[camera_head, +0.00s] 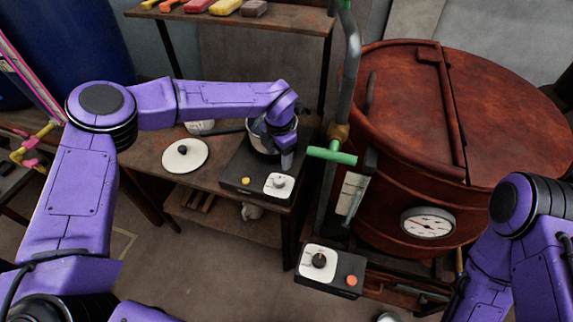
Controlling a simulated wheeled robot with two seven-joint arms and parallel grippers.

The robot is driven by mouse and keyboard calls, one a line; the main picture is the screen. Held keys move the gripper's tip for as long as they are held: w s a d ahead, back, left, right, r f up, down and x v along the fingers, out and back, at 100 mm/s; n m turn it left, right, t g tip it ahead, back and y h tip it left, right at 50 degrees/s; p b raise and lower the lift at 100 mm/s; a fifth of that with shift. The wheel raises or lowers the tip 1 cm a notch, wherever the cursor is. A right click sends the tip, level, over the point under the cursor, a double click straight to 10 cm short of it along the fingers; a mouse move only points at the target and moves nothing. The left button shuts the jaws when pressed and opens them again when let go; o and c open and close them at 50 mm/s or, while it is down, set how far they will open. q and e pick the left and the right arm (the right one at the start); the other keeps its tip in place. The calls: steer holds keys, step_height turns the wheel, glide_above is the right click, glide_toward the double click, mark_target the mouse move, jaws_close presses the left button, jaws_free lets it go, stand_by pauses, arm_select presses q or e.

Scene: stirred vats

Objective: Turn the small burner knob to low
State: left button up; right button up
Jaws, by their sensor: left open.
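The small burner (240,172) is a dark box on the wooden table. Its knob (279,181) is grey and sits on a white dial plate at the front right; the dial marks are too small to read. My left gripper (287,163) points down just above and behind the knob, apart from it as far as I can tell. Its fingers are small and partly merged in the view, and it holds nothing visible. A grey pot (257,139) stands on the burner, partly hidden by my left wrist. My right arm enters at the lower right, with its gripper out of view.
A yellow button (246,181) is left of the dial. A white lid (185,156) lies on the table. A large red-brown vat (490,110) stands right, with a green-handled pipe (332,155) between. A second control box (330,270) with a black knob stands in front.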

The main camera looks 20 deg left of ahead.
arm_select(q)
steer(key=p, duration=0.2)
glide_above(280, 180)
steer(key=s, duration=0.1)
step_height(280, 180, down, 5)
steer(key=shift+f, duration=0.1)
steer(key=f, duration=0.1)
steer(key=w+f, duration=0.1)
steer(key=f, duration=0.2)
steer(key=shift+w+f, duration=0.3)
steer(key=shift+w, duration=0.05)
steer(key=shift+f, duration=0.1)
steer(key=shift+s+a+r, duration=0.1)
steer(key=shift+s+r, duration=0.2)
steer(key=shift+s, duration=0.05)
steer(key=c, duration=1.1)
arm_select(e)
steer(key=s+r, duration=0.1)
steer(key=r, duration=0.2)
steer(key=shift+s+a, duration=0.1)
steer(key=shift+s, duration=0.3)
